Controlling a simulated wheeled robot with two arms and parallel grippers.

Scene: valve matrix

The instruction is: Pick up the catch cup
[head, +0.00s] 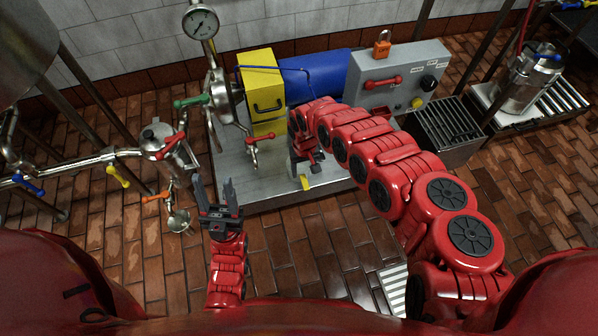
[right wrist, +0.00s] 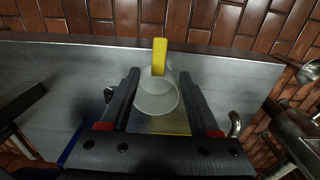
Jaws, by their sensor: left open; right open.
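The catch cup looks like a pale round cup with a yellow handle. In the right wrist view the cup (right wrist: 157,98) sits between the two fingers of my right gripper (right wrist: 158,84), with a small gap to each finger visible. Its handle points away, up the picture. My right gripper is open around the cup. My left gripper (head: 215,188) is open and empty, fingers pointing up the picture, left of the platform.
The metal platform (head: 245,190) carries a yellow box (head: 262,85), a blue motor housing (head: 318,72) and a grey control panel (head: 385,78). Pipes with coloured valve handles stand at left, near my left gripper. A grated bin (head: 442,130) stands right.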

